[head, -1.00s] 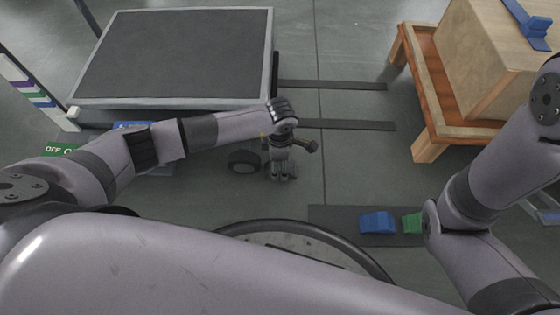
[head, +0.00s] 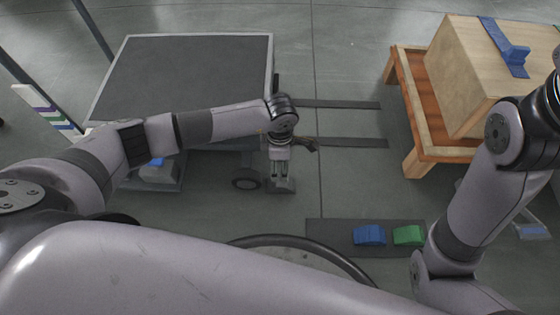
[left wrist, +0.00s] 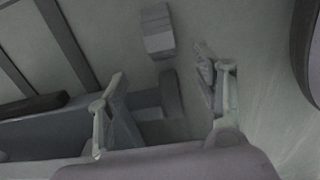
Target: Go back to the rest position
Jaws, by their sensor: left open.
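My left gripper (head: 280,183) hangs pointing down in the head view, just right of the dark-topped lift cart (head: 185,75). It is open, with nothing between its fingers; in the left wrist view its two fingers (left wrist: 165,100) stand wide apart. My right arm comes in from the right edge of the head view, and its gripper is out of the picture.
Two fork bars (head: 340,105) reach right from the cart toward an orange wooden stand (head: 412,100) bearing a wooden box (head: 470,75) with a blue handle. A blue pedal (head: 369,235) and green pedal (head: 408,235) sit on a dark floor plate. Open floor lies between.

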